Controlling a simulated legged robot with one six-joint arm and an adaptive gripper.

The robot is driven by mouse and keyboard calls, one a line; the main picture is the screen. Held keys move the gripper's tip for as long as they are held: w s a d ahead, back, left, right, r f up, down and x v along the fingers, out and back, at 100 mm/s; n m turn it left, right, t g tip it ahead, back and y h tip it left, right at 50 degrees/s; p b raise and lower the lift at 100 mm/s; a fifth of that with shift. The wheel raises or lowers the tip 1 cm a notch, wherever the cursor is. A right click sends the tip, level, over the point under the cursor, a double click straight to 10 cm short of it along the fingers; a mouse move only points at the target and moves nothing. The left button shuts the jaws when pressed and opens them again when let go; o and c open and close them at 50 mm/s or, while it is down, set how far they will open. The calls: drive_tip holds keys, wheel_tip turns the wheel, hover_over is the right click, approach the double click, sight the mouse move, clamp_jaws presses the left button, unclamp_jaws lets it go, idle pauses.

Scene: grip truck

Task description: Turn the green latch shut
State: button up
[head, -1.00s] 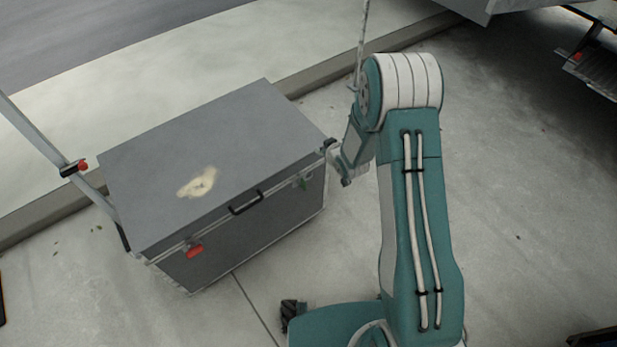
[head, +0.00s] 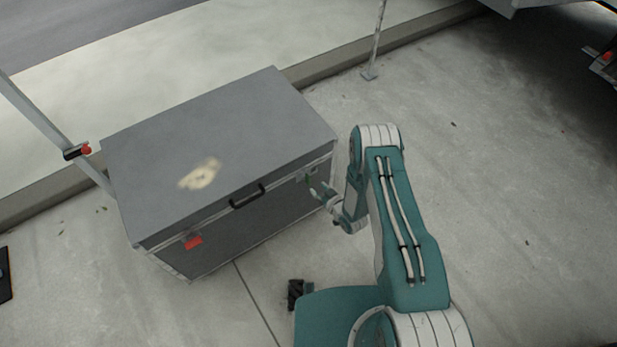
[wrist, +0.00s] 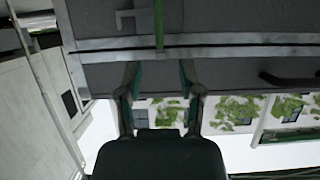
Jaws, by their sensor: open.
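The grey case (head: 232,115) stands closed on the pavement, left of my arm. The green latch (head: 307,179) is on the right part of its front, small in the head view. In the wrist view the green latch (wrist: 159,24) is a narrow upright bar crossing the metal edge strip, roughly in line with the gap between my fingers. My gripper (head: 322,192) is open just in front of the latch. Its two fingers (wrist: 158,74) stand apart with nothing visibly held. I cannot tell whether they touch the case.
A red latch (head: 193,242) is on the left of the case's front, and a black handle (head: 249,196) is between the latches. A slanted metal post (head: 45,125) with a red knob stands at the left. The pavement right of my arm is clear.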

sight(308, 178)
drive_tip(key=x, duration=0.8)
drive_tip(key=shift+w+f, duration=0.1)
drive_tip(key=shift+w, duration=0.05)
clamp_jaws()
